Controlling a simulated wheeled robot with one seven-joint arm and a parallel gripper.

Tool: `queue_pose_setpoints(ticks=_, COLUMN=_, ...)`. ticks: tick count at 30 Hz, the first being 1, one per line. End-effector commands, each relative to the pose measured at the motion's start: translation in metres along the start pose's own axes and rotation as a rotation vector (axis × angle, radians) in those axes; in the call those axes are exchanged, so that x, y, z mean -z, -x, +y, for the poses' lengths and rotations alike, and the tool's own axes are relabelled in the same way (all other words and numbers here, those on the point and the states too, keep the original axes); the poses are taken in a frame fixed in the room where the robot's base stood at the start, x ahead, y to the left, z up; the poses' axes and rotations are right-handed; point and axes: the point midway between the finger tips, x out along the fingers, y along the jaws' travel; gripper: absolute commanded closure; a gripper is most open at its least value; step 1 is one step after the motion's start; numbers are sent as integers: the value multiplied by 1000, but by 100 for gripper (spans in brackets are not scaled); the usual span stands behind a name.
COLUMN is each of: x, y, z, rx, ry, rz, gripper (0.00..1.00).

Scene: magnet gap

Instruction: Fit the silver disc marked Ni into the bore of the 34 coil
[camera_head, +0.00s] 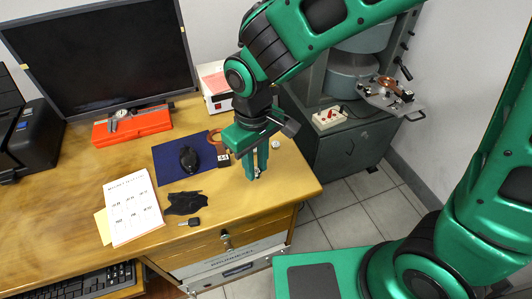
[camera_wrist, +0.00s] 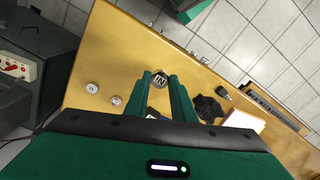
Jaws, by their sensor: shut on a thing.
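My gripper (camera_head: 256,174) points down over the right end of the wooden desk. It is shut on a silver disc (camera_wrist: 159,79), held between the fingertips, whose dark letters look like Ni in the wrist view. In the head view the disc is only a small bright spot. A copper coil (camera_head: 214,137) with a dark, two-digit label stands just left of the fingers, partly hidden by my wrist; its number is too small to read surely. Another copper coil (camera_head: 387,84) sits on a metal stage at the far right; no number is legible on it.
Two loose discs, one pale (camera_wrist: 92,88) and one coppery (camera_wrist: 116,100), lie on the desk (camera_head: 290,180). A black cloth (camera_head: 184,203), key and printed sheet (camera_head: 133,208) lie left. The grey magnet stand (camera_head: 345,150) is right of the desk.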

Motion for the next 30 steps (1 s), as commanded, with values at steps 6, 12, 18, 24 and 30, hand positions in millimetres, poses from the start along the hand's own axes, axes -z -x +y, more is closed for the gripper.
queue_pose_setpoints(ticks=6, x=11, y=-27, z=44, rx=0, ry=-9, rz=-4, gripper=97)
queue_pose_setpoints(ticks=12, x=21, y=-48, z=79, rx=0, ry=-8, rz=-3, gripper=97)
queue_pose_setpoints(ticks=18, x=26, y=-58, z=94, rx=0, ry=-5, rz=-2, gripper=97)
queue_pose_setpoints(ticks=24, x=26, y=-80, z=94, rx=0, ry=-4, rz=-4, gripper=97)
queue_pose_setpoints(ticks=30, x=26, y=-98, z=94, rx=0, ry=-4, rz=-2, gripper=97)
